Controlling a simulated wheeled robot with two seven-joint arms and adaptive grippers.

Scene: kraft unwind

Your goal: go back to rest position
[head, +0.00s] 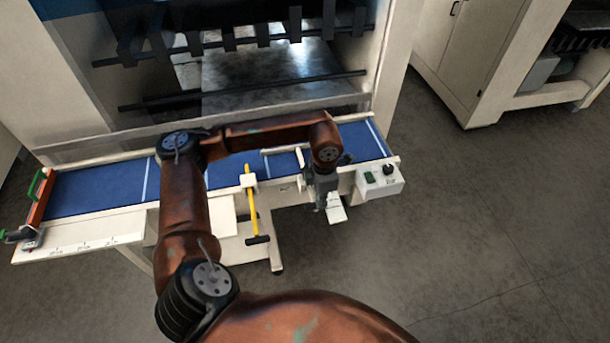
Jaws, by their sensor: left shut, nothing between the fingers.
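My left arm reaches up from the bottom of the head view, bends over the blue conveyor belt (100,187) and turns right. Its gripper (322,208) points down at the front edge of the machine, just left of the small control box. The fingers are small and dark here; they are shut with nothing between them. A pale piece (336,212) shows just beside and below the fingertips; I cannot tell whether they touch it. My right gripper is not in view.
A yellow-handled tool (252,205) hangs at the machine's front. The control box (381,181) has a green switch and black knob. Grey floor (480,220) on the right is clear; cabinets stand behind.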

